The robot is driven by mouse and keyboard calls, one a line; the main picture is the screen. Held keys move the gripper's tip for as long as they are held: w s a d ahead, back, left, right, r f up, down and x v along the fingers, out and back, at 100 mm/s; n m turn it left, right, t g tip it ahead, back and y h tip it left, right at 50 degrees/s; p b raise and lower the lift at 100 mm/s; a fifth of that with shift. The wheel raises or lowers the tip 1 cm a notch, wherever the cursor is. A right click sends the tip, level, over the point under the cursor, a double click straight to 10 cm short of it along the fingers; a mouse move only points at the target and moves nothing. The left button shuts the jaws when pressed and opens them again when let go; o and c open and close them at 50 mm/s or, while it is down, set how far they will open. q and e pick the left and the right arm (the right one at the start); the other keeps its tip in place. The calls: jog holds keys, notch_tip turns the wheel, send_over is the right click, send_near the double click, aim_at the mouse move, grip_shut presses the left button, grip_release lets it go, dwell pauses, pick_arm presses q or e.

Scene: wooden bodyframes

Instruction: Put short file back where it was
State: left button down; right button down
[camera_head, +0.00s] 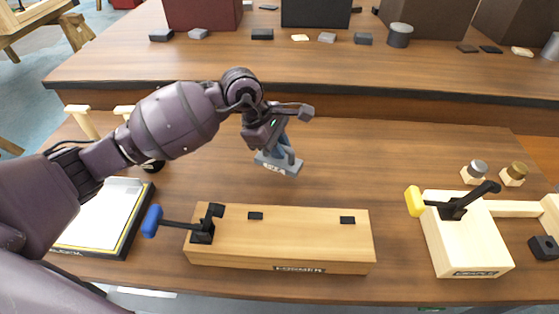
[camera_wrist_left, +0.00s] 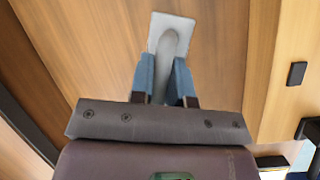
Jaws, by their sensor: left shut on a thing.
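The short file, a grey flat plate (camera_head: 279,163) with a rounded grey handle and a small label on its front edge, is over the middle of the wooden table. In the left wrist view the file (camera_wrist_left: 170,35) shows its pale plate beyond the blue fingers. My left gripper (camera_head: 281,143) is shut on its handle, with one blue finger on each side. I cannot tell whether the plate touches the tabletop. The lower handle is partly hidden by the fingers. My right gripper is not in view.
In front lies a long wooden block (camera_head: 285,235) with a blue-handled clamp (camera_head: 152,222). A pale wooden block (camera_head: 467,240) with a yellow-handled clamp (camera_head: 415,201) is at the right. A black-edged board (camera_head: 126,232) lies at the left. The tabletop right of the file is clear.

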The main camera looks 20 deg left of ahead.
aim_at(279, 161)
pick_arm(q)
jog(key=shift+f+b, duration=0.35)
jog(key=shift+f, duration=2)
jog(key=shift+f, duration=0.15)
jog(key=c, duration=1.1)
grip_release()
